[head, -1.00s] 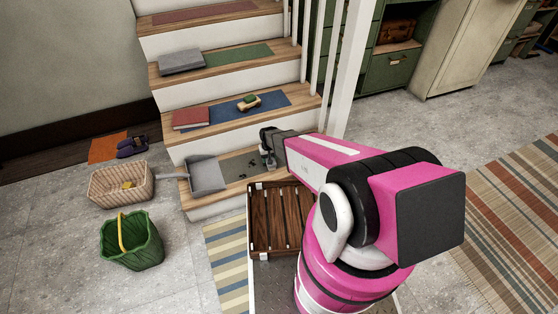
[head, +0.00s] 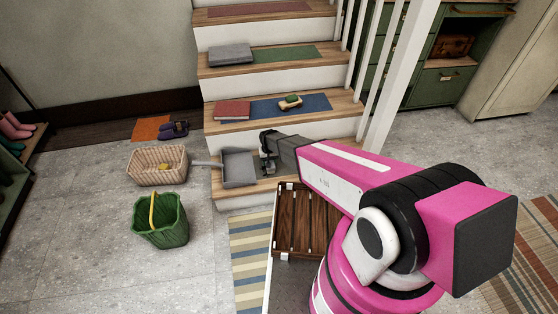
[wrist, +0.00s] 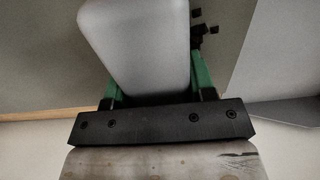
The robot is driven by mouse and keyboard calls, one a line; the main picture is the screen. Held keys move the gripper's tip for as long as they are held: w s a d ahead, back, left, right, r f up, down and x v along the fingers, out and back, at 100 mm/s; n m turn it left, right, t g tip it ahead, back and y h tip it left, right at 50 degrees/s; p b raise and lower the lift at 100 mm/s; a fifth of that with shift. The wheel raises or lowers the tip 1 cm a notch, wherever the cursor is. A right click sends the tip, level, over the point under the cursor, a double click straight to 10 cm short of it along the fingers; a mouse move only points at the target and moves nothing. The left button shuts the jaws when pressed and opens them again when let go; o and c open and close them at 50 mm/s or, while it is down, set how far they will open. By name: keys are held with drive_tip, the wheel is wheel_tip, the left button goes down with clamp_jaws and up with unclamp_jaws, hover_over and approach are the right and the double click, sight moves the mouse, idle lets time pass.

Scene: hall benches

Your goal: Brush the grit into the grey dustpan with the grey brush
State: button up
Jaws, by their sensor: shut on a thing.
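The grey dustpan (head: 240,168) lies on the lowest stair step, its handle pointing left past the step's edge. My gripper (head: 267,160) is low over that step, just right of the pan. In the wrist view my gripper (wrist: 157,88) is shut on the grey brush (wrist: 138,45), between its green fingers. Dark bits of grit (wrist: 203,27) show beside the brush, close to a grey surface at the right that looks like the dustpan (wrist: 280,60). In the head view my arm hides the grit, and the brush is hard to make out.
Higher steps hold a red book (head: 232,110), a sponge (head: 290,102) on a blue mat and a grey box (head: 230,54). A wicker basket (head: 158,166) and a green basket (head: 160,222) stand on the floor at left. A wooden crate (head: 303,222) is below my arm.

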sight(260, 166)
drive_tip(key=a, duration=0.2)
drive_tip(key=s+a, duration=0.1)
drive_tip(key=a, duration=0.1)
drive_tip(key=shift+s+a+r, duration=0.15)
drive_tip(key=shift+a+r, duration=0.05)
drive_tip(key=shift+a, duration=0.1)
drive_tip(key=shift+d+r, duration=0.15)
drive_tip(key=shift+r, duration=2.05)
